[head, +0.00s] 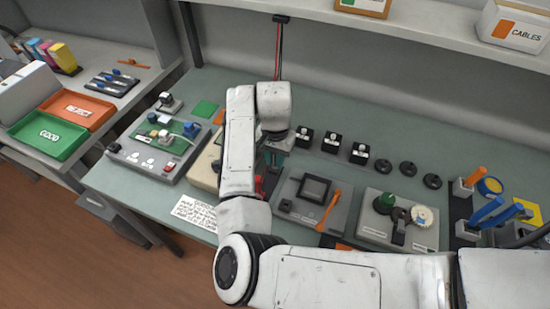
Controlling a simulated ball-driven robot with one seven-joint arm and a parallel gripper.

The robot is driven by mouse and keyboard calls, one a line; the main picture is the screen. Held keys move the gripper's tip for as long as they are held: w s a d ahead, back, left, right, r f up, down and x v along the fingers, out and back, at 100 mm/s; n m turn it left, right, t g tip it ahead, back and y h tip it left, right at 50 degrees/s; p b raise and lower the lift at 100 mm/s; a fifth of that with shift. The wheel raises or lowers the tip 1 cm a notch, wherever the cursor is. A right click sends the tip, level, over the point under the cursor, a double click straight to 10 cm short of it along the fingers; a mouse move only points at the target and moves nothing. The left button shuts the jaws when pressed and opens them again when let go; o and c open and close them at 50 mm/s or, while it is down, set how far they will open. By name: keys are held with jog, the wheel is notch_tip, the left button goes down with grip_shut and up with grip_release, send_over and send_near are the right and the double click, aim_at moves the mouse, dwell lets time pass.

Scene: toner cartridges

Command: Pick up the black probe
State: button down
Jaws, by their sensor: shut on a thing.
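My gripper (275,143) is at the middle of the workbench, below my white wrist, and only a small part of it shows. It is shut on a thin dark thing, which looks like the black probe (272,160); my arm and gripper hide most of it. A red probe (258,185) lies close by, just left of the grey device with a screen. A beige meter (206,165) is partly hidden behind my forearm, to the left.
A grey device with a screen (313,192) and orange tool stands right of my gripper. Black blocks (331,142) and round black caps (407,168) sit behind. A circuit board fixture (158,140) is at left. A shelf (400,35) overhangs the back. The bench's back strip is clear.

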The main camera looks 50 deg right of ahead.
jog(key=shift+r, duration=0.6)
jog(key=s+a+r, duration=0.3)
jog(key=s+r, duration=0.8)
jog(key=s, duration=0.2)
jog(key=shift+s+r, duration=0.35)
jog(key=shift+f, duration=0.1)
